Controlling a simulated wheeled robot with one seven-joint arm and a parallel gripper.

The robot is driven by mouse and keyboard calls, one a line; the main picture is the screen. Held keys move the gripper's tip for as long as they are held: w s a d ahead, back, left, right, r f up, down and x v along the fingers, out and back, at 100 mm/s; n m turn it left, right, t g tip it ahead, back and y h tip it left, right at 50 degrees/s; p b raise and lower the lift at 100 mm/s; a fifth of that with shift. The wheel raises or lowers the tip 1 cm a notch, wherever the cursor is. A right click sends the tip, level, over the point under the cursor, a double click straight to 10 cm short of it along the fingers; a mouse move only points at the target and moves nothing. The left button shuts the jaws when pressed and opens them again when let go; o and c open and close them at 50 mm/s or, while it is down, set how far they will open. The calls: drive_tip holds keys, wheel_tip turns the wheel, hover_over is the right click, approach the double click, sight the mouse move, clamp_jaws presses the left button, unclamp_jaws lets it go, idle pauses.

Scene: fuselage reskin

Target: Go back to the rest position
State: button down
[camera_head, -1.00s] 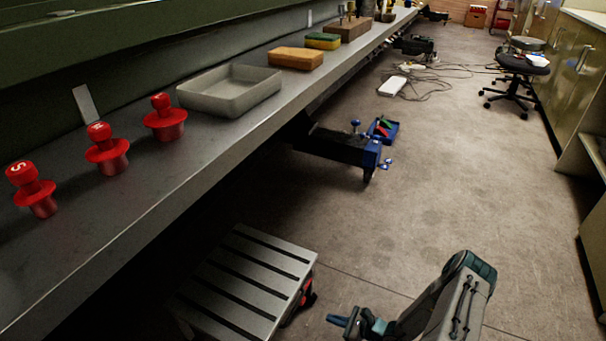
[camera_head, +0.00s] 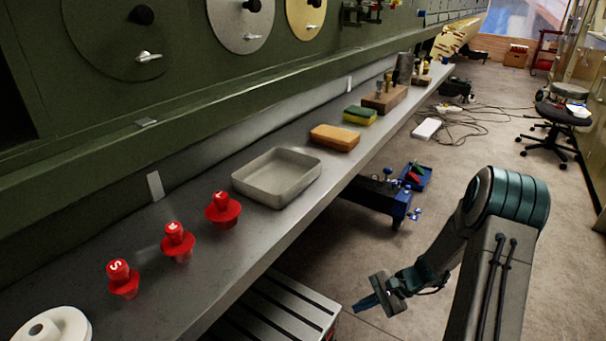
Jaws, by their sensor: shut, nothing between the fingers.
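My gripper (camera_head: 368,303) is at the lower middle of the head view, at the end of my bent arm. It is shut and empty, with its fingers pointing left. It hangs over the floor in front of the bench, apart from the bench edge and from every object on the bench. My arm rises at the right of the picture and hides part of the floor behind it.
The grey bench (camera_head: 223,276) runs along the left. On it are three red knobs, one of them lettered S (camera_head: 123,279), a grey tray (camera_head: 276,178), an orange sponge (camera_head: 335,137) and a white disc (camera_head: 56,326). A slatted platform (camera_head: 281,309) is below. A chair (camera_head: 558,120) stands far right.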

drive_tip(key=s+r+n+t+h+p, duration=0.1)
drive_tip(key=s+r+n+h+p, duration=0.2)
drive_tip(key=r, duration=1.2)
drive_tip(key=s+r+n+t+h+p, duration=0.1)
drive_tip(key=s+r+n+h+p, duration=0.2)
drive_tip(key=s+r+p, duration=0.6)
drive_tip(key=s+r+n+t+h+p, duration=0.1)
drive_tip(key=s+r+n+h+p, duration=0.2)
drive_tip(key=r, duration=1.8)
drive_tip(key=s+n+p, duration=0.2)
drive_tip(key=s+p, duration=0.1)
drive_tip(key=shift+s+a+r+h, duration=0.15)
drive_tip(key=shift+s+a+h, duration=0.15)
drive_tip(key=shift+a+h, duration=0.1)
